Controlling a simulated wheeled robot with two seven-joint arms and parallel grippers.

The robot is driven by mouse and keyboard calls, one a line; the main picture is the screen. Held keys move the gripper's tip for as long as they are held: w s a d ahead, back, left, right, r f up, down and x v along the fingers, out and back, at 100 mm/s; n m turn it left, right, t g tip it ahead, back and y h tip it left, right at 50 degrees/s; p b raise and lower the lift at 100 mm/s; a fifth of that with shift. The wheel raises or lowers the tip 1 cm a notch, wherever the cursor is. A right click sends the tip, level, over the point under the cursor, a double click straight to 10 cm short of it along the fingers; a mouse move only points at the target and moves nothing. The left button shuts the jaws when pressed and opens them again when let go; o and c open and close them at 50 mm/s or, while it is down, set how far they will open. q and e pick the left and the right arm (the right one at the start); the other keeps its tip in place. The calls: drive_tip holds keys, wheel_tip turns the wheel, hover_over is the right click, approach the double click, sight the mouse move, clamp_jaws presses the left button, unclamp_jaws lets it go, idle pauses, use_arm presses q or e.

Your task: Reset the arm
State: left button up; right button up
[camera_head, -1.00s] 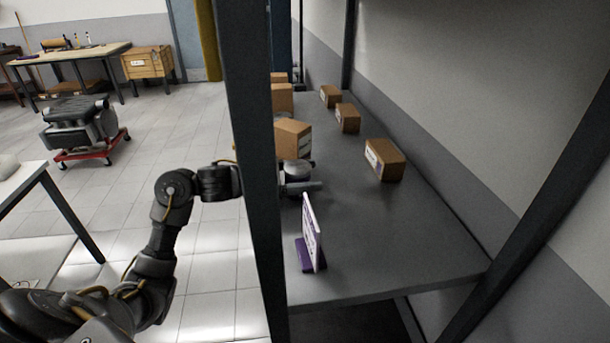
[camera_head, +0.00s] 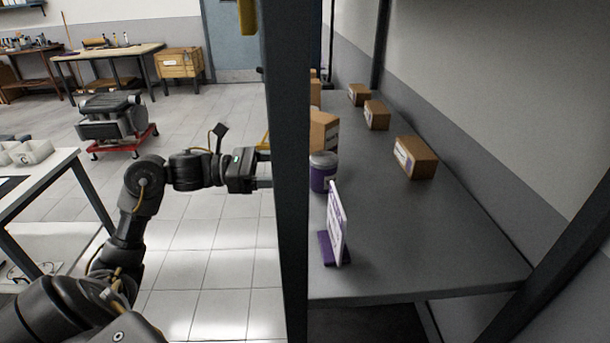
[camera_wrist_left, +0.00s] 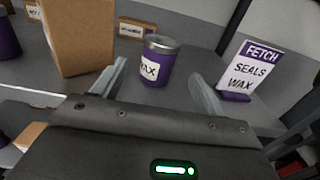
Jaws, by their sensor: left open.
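My left arm comes in from the left in the head view. Its gripper (camera_head: 265,170) is outside the shelf, with its fingertips partly hidden by the dark post. In the left wrist view the gripper (camera_wrist_left: 159,70) is open, with nothing between its fingers. A purple wax tin (camera_head: 322,172) with a grey lid stands upright on the shelf, apart from the fingers. It also shows beyond the fingers in the left wrist view (camera_wrist_left: 157,62). My right gripper is not in view.
The dark shelf post (camera_head: 286,210) stands between my arm and the shelf board (camera_head: 430,255). A purple-based sign (camera_head: 337,225) reads "FETCH SEALS WAX". Several cardboard boxes, including one near the wall (camera_head: 415,158), stand on the board. An engine (camera_head: 113,118) sits on a red dolly.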

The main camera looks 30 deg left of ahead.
use_arm(q)
drive_tip(key=shift+v, duration=0.8)
